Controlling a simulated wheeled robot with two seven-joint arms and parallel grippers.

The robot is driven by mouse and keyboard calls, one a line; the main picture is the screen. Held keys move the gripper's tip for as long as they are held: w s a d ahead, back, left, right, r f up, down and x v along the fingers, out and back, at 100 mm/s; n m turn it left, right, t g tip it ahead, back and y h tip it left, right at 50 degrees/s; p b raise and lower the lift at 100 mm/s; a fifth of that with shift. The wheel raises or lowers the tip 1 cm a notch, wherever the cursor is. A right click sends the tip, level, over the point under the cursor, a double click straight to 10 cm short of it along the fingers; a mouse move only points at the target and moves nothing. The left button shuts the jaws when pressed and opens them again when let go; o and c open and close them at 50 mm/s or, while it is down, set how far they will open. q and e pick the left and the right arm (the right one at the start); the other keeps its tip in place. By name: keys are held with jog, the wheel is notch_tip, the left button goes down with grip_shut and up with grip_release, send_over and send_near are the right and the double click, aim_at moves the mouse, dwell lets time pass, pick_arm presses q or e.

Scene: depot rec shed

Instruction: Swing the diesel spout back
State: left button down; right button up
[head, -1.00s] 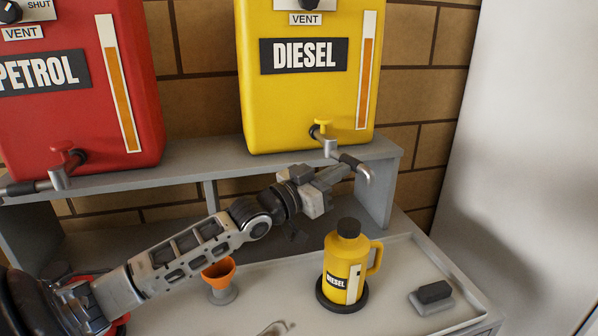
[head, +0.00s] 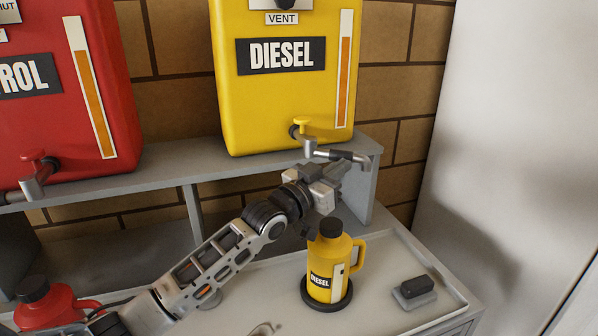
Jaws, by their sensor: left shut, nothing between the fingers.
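The yellow diesel tank (head: 285,110) stands on a grey shelf. Its tap has a yellow handle (head: 302,123) at the lower front. The diesel spout (head: 337,155) reaches from the tap to the right, along the shelf's front edge, its bent tip near the shelf's right end. My left gripper (head: 341,169) is shut and empty, just below and in front of the spout; I cannot tell whether it touches it. The yellow diesel jug (head: 322,268) stands upright and capped on a black round base, below my wrist. My right gripper is not in view.
The red petrol tank (head: 50,120) with its own tap is at the left. A red jug (head: 50,308) stands at the lower left. A black block on a grey holder (head: 415,292) lies right on the pale tray (head: 440,280). The shelf's right support (head: 362,200) is close to my gripper.

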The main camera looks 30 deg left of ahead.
pick_arm(q)
jog(key=shift+w+d, duration=0.1)
jog(key=shift+w, duration=0.2)
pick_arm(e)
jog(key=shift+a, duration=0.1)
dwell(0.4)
pick_arm(q)
jog(key=shift+s+d+p, duration=0.15)
jog(key=shift+s+p, duration=0.15)
jog(key=s+d+f, duration=0.2)
jog(key=s, duration=1.1)
jog(key=shift+d+f, duration=0.15)
jog(key=shift+d, duration=0.15)
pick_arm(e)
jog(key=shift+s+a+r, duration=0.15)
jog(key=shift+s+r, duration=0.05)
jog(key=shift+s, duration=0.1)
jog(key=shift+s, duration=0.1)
